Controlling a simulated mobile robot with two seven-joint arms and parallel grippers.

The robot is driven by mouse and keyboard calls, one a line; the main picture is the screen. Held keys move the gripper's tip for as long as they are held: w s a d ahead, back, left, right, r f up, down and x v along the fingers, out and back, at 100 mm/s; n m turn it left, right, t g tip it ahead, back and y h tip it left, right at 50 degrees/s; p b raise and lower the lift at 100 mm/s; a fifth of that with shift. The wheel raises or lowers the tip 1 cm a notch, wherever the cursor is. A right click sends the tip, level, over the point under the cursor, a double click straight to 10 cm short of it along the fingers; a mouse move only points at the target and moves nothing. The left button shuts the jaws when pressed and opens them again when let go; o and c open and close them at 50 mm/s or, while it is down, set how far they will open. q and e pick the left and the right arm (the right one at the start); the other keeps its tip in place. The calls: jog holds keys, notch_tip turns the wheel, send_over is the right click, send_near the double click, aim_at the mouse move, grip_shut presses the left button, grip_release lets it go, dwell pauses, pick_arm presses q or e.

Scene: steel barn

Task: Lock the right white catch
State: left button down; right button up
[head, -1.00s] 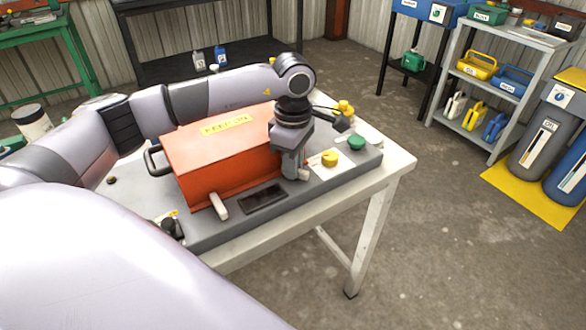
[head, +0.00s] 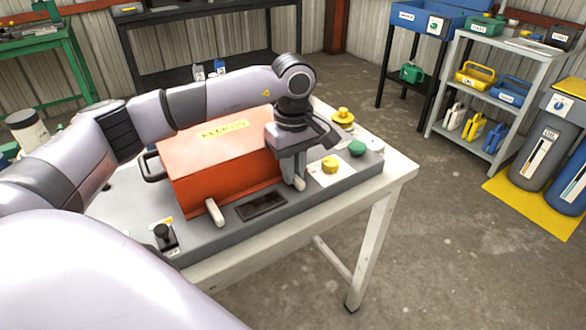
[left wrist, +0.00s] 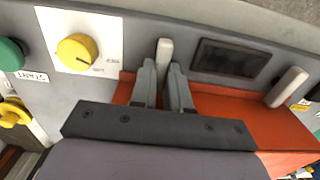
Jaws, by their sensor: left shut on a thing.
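The orange box (head: 225,165) with a yellow label sits on a grey base plate. The right white catch (head: 299,184) is at the right end of its front edge. It also shows in the left wrist view (left wrist: 164,52), between the fingertips and standing out from the box edge. My left gripper (head: 293,172) is shut on this catch from above; in the left wrist view its grey fingers (left wrist: 164,80) lie on both sides of it. The left white catch (head: 214,212) also stands out from the front edge, untouched. My right gripper is not in view.
A dark display (head: 261,205) lies between the catches. A yellow knob (head: 330,164), a green button (head: 357,148) and another yellow knob (head: 343,115) are to the right. A black switch (head: 164,234) is front left. The white table (head: 375,185) ends close by; open floor lies beyond.

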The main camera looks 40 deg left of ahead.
pick_arm(q)
jog(key=shift+r, duration=0.1)
jog(key=c, duration=1.4)
grip_release()
jog(key=shift+r, duration=0.1)
notch_tip(320, 180, up, 7)
